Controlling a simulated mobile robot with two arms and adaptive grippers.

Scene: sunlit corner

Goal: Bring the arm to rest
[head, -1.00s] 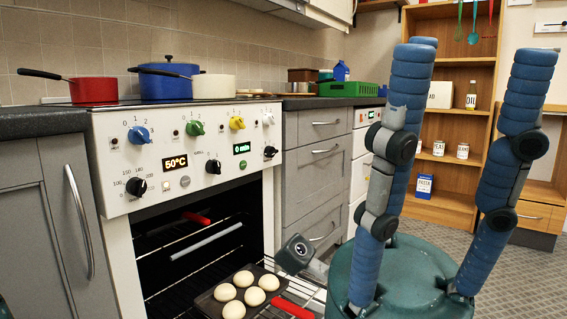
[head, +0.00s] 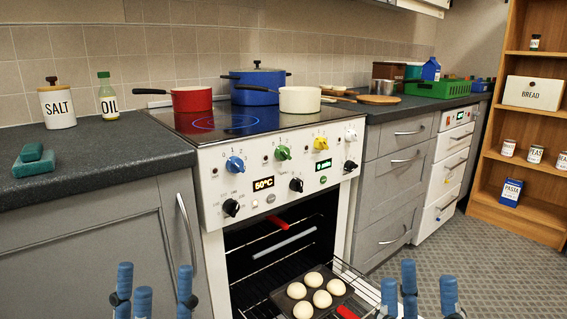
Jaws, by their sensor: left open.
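My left gripper (head: 157,277) is at the bottom left, in front of the grey cabinet. Its blue fingers point up and stand apart, with nothing between them. My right gripper (head: 427,274) is at the bottom right, over the floor beside the open oven. Its blue fingers also point up and stand apart, empty. Both grippers are cut off by the lower edge, and most of both arms is out of view.
A dark baking tray (head: 338,299) with several pale rolls sits low at the open oven (head: 262,270), between my grippers. The worktop (head: 95,145) at left holds salt, oil and green blocks. Pots stand on the hob. Floor (head: 430,245) is clear at right.

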